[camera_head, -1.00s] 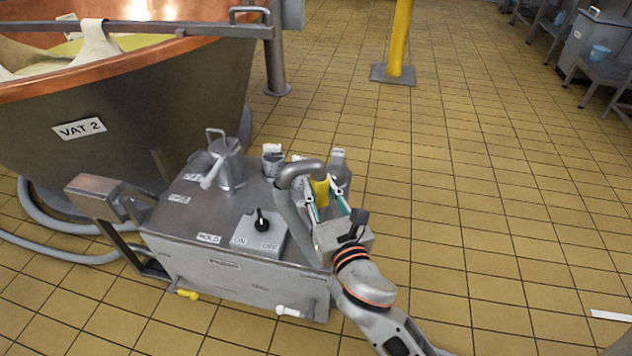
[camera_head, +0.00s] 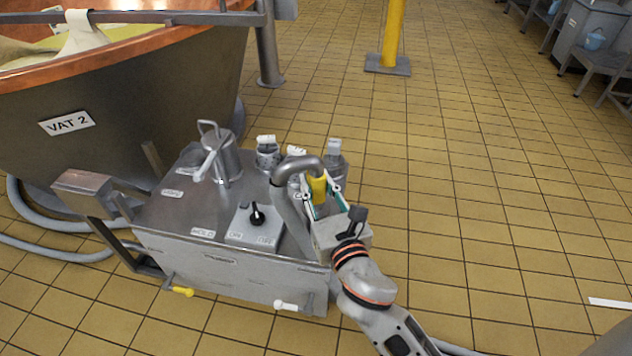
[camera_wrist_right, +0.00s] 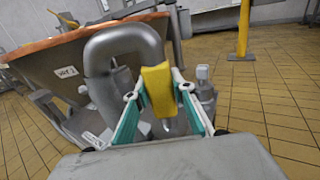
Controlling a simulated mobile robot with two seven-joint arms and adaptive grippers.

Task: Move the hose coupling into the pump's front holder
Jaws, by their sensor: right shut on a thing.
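My right gripper (camera_head: 325,198) is shut on a yellow piece (camera_head: 317,188), which I take to be the hose coupling's grip. In the right wrist view the yellow piece (camera_wrist_right: 158,90) sits between the green-padded fingers, with the bent pipe (camera_wrist_right: 110,50) to the left. They are over the right side of the grey pump unit (camera_head: 250,268). I cannot tell which part is its front holder. My left gripper is not in view.
A switch box (camera_head: 255,225) and a steel jug (camera_head: 221,160) are on the pump's top. The copper vat (camera_head: 120,100) is at left.

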